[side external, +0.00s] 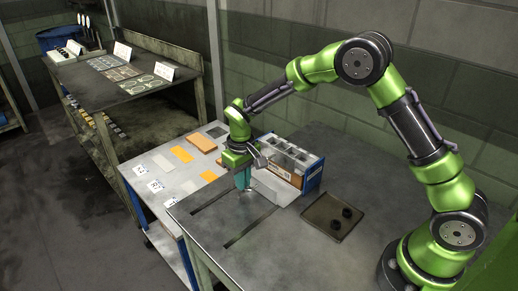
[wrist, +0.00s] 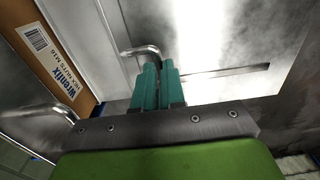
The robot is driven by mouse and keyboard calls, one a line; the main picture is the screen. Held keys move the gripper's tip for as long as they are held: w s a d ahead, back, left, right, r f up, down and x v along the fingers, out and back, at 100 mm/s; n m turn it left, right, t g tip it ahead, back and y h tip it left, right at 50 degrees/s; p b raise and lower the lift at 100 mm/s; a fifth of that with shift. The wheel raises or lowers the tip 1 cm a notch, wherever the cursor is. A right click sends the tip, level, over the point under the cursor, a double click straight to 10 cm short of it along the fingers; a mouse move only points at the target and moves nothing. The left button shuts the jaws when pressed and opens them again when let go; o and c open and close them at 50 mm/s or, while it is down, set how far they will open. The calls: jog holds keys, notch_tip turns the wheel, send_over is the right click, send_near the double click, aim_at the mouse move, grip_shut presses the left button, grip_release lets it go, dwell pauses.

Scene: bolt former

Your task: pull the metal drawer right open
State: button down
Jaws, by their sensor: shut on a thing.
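The metal drawer (side external: 272,187) shows in the side view as a flat grey piece reaching out from a blue-sided metal unit (side external: 313,178) toward my gripper. In the wrist view, its bent metal handle (wrist: 140,50) runs down to between my teal fingers. My gripper (side external: 243,180) points down at the drawer's front end; in the wrist view its fingers (wrist: 157,85) are close together, shut on the handle. The gripped part of the handle is hidden by the fingers. How far the drawer is out is hard to tell.
An orange-brown hex nuts box (wrist: 50,48) lies beside the drawer, with another bent handle (wrist: 66,111) near it. The dark table (side external: 225,225) has slots and is clear in front. A side table (side external: 150,187) holds flat pieces.

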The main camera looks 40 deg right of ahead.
jog(key=shift+r, duration=0.1)
dwell(0.3)
jog(key=a, duration=1.8)
jog(key=shift+a, duration=0.1)
jog(key=c, duration=1.5)
grip_release()
jog(key=shift+a, duration=0.1)
jog(key=shift+o, duration=1.4)
jog(key=shift+d+r, duration=0.1)
jog(key=shift+d, duration=0.1)
notch_tip(320, 180, up, 17)
